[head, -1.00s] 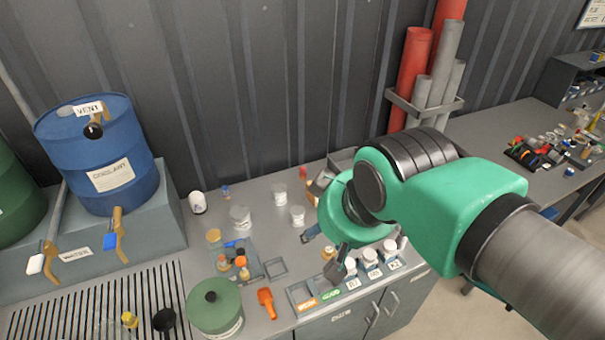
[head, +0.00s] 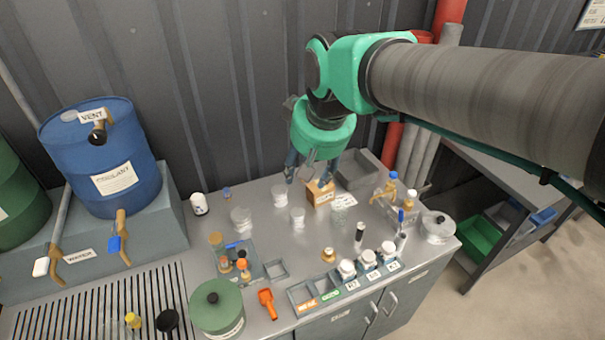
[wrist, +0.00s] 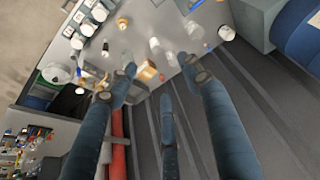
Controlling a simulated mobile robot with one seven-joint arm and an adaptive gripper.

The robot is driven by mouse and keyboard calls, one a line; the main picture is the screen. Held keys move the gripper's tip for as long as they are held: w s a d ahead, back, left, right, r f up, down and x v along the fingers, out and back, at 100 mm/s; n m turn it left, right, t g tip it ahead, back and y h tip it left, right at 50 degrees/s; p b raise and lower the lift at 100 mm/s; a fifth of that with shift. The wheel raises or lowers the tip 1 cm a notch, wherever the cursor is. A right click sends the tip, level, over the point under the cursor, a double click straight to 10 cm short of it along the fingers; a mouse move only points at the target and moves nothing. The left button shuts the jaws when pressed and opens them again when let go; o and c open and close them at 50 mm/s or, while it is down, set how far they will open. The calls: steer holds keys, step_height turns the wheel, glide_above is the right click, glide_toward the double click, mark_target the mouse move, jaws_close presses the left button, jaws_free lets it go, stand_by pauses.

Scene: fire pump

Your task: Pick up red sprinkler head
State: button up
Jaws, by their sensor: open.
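My gripper (head: 307,180) is open and empty above the back of the grey counter (head: 262,205), its fingers pointing down. In the wrist view my gripper's blue-grey fingers (wrist: 158,73) are spread wide. A tan box (head: 319,194) stands just below and beside the fingertips; it also shows between the fingers in the wrist view (wrist: 147,71). A small red piece (wrist: 162,77) shows at the box in the wrist view; it is too small to tell whether it is the sprinkler head. In the head view the fingers hide that spot.
White-lidded jars (head: 279,195) stand left of the box. A grey tray (head: 357,170) lies behind it, near the wall. Red and grey pipes (head: 412,160) stand at the right. Labelled jars (head: 368,260) line the front. A green pot (head: 217,308) and orange tool (head: 267,304) lie front left.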

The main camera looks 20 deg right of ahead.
steer(key=w+d+f+g+p, duration=0.1)
steer(key=w+d+f+p, duration=0.15)
steer(key=w, duration=0.75)
steer(key=w+d+f+n+g+p, duration=0.1)
steer(key=w+d, duration=0.2)
steer(key=w, duration=0.7)
steer(key=w+d+f+p, duration=0.1)
steer(key=w+d+f, duration=0.15)
steer(key=w, duration=0.65)
steer(key=w+d+f+g+p, duration=0.1)
steer(key=w+d+f, duration=0.3)
steer(key=w+f, duration=0.2)
steer(key=w+d+f+p, duration=0.2)
steer(key=w+d+f, duration=0.2)
steer(key=f, duration=0.7)
steer(key=w+d+f+n+g+p, duration=0.1)
steer(key=w+d+f, duration=0.3)
steer(key=w+f, duration=0.3)
step_height(320, 180, down, 2)
steer(key=shift+w+d+f+g, duration=0.15)
steer(key=shift+w+f+g, duration=0.1)
steer(key=shift+w+g, duration=0.1)
steer(key=shift+f+p, duration=0.35)
steer(key=shift+f, duration=3.9)
steer(key=shift+f, duration=0.1)
steer(key=shift+f+p, duration=0.3)
steer(key=shift+f, duration=2.2)
